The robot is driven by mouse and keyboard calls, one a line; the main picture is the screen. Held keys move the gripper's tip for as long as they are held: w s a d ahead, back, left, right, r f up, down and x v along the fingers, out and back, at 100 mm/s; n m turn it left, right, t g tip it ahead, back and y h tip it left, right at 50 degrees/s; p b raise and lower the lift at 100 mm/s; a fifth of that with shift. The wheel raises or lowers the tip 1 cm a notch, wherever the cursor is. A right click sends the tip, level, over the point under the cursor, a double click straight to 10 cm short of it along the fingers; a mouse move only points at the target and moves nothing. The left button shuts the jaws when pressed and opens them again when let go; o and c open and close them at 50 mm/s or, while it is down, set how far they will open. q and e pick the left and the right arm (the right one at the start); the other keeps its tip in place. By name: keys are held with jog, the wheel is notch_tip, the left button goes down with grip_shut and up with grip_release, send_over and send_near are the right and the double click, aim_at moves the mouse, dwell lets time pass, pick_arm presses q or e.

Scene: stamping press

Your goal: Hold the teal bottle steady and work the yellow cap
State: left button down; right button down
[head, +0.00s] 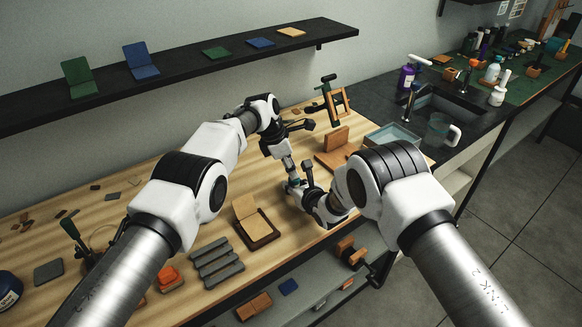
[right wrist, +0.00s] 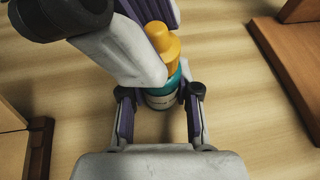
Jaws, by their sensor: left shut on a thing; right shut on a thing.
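The teal bottle (right wrist: 163,97) stands upright on the wooden table, with a pale label band, between the fingers of my right gripper (right wrist: 160,108). In the head view the bottle (head: 294,182) is small and partly hidden by my grippers. My right gripper (head: 300,186) is shut on the bottle from the right. The yellow cap (right wrist: 163,46) sits on top of the bottle. My left gripper (head: 287,163) comes down over it from above; in the right wrist view its finger covers the cap's left side. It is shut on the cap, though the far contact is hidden.
A brown wooden stand (head: 337,148) is just right of the grippers. A wooden holder (head: 254,226) and a grey ribbed block (head: 213,262) lie to the front left. A tray (head: 393,137) and a sink (head: 447,108) are at right. A shelf (head: 180,72) overhangs behind.

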jog(key=shift+f, duration=0.1)
pick_arm(q)
jog(key=n, duration=0.1)
jog(key=n+t, duration=0.1)
jog(key=n, duration=0.2)
jog(key=shift+s+d+n+y, duration=0.15)
jog(key=shift+s+n+y, duration=0.1)
jog(key=shift+n+y, duration=0.05)
jog(key=n+t, duration=0.1)
jog(key=n, duration=0.2)
jog(key=shift+y, duration=0.4)
jog(key=shift+r, duration=2.8)
pick_arm(e)
jog(key=c, duration=1.1)
grip_release()
jog(key=o, duration=0.4)
jog(key=shift+c, duration=0.2)
pick_arm(q)
notch_tip(320, 180, up, 5)
jog(key=shift+f, duration=0.1)
pick_arm(e)
jog(key=shift+w, duration=0.15)
